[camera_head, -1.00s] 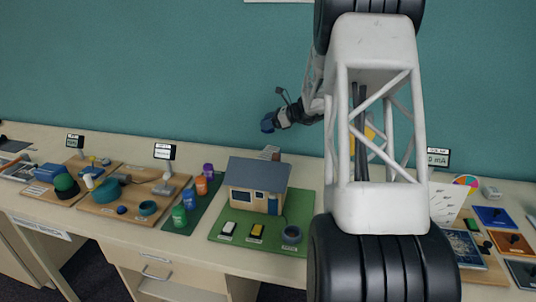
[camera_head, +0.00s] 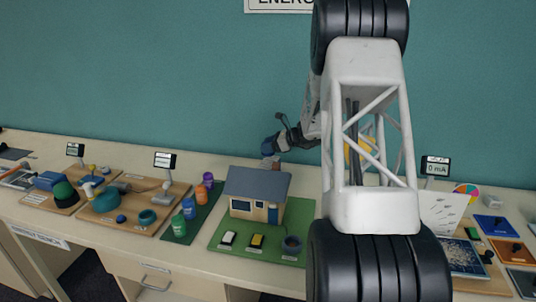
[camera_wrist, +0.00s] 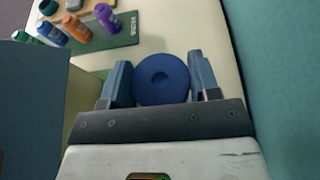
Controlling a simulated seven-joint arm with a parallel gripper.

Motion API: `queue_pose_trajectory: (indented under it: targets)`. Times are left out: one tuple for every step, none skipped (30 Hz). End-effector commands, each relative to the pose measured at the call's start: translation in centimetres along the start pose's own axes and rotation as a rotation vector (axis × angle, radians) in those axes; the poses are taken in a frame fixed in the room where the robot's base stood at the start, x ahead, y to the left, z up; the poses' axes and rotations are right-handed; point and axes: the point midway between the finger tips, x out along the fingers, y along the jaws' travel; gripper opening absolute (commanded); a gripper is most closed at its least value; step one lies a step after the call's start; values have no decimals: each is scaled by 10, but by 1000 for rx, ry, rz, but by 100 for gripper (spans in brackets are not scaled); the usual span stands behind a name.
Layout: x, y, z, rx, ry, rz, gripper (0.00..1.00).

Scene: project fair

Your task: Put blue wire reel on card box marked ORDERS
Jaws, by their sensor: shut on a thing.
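My gripper (camera_wrist: 161,82) is shut on the blue wire reel (camera_wrist: 161,80), a round blue disc with a hollow in its middle, held between the two fingers in the wrist view. In the head view the reel (camera_head: 269,144) shows small at the end of my arm, above the back of the table and behind the model house. My gripper (camera_head: 276,142) is partly hidden there by its own wrist. I cannot make out a card box marked ORDERS in either view; my arm hides part of the table.
The model house (camera_head: 257,190) stands on a green board (camera_head: 225,240) close to my gripper; its grey roof fills the left of the wrist view. Several coloured pots (camera_head: 188,208) stand left of it. A teal wall (camera_head: 150,90) rises behind the table.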

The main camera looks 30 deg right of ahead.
Motion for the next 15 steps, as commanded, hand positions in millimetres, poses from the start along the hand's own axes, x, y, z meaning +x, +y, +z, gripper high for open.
queue_pose_trajectory:
  targets:
    - [0,0,0,0,0,0,30]
    - [0,0,0,0,0,0,30]
    - [0,0,0,0,0,0,30]
    - [0,0,0,0,0,0,30]
    - [0,0,0,0,0,0,30]
    - [0,0,0,0,0,0,30]
    - [0,0,0,0,0,0,30]
    - [0,0,-1,0,0,0,30]
    - [1,0,-2,0,0,0,31]
    - [1,0,-4,0,0,0,31]
    - [2,0,-6,1,0,0,31]
    - [4,0,-9,1,0,1,31]
    - [5,0,-12,2,0,1,31]
    - [6,0,-15,2,0,1,31]
    - [8,0,-19,3,0,1,31]
